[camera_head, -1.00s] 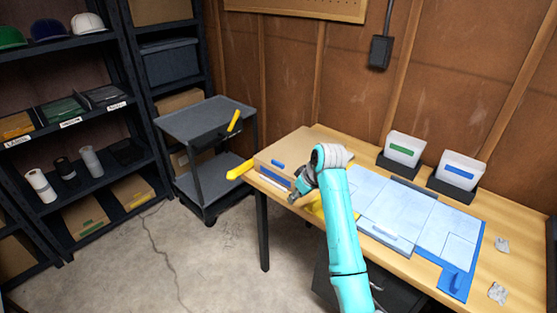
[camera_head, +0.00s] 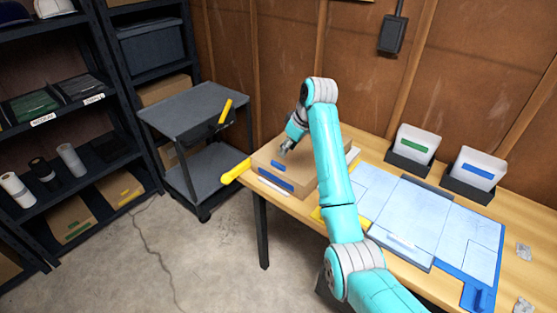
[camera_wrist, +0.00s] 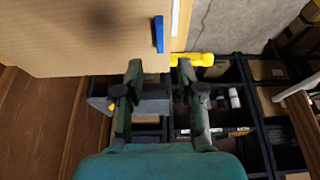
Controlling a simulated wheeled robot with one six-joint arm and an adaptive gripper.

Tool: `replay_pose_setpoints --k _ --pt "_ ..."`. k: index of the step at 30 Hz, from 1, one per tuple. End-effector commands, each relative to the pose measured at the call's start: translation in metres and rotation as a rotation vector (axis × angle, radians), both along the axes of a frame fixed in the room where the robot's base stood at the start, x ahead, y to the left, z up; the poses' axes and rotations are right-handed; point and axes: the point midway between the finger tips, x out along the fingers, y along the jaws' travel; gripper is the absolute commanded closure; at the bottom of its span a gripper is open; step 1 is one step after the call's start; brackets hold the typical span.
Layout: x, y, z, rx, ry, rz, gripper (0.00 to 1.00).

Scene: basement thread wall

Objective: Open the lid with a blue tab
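A cardboard box with a flat, shut lid (camera_head: 300,164) sits at the left end of the wooden table. A blue tab (camera_head: 278,165) lies on the lid near its front left edge. The box's front has a blue strip (camera_head: 276,179). My gripper (camera_head: 284,150) is above the lid, apart from the tab and behind it. In the wrist view the lid (camera_wrist: 85,35) fills the upper left, with the blue tab (camera_wrist: 158,34) at its right edge. My gripper's fingers (camera_wrist: 159,66) are apart with nothing between them, below the tab in that picture.
A yellow bar (camera_head: 236,171) juts from the table's left end. A grey cart (camera_head: 185,110) stands left of the table. Pale blue panels (camera_head: 415,220) cover the table's middle. Two bins with a green label (camera_head: 414,147) and a blue label (camera_head: 478,170) stand behind them.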

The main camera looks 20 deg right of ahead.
Motion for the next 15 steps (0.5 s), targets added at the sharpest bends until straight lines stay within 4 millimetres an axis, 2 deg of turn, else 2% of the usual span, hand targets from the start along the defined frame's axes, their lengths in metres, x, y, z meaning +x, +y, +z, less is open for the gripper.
replay_pose_setpoints --k 9,15 --pt "0.017 0.013 -0.052 0.000 0.002 -0.001 0.62" --pt "0.024 0.018 -0.074 0.000 0.001 0.000 0.62"
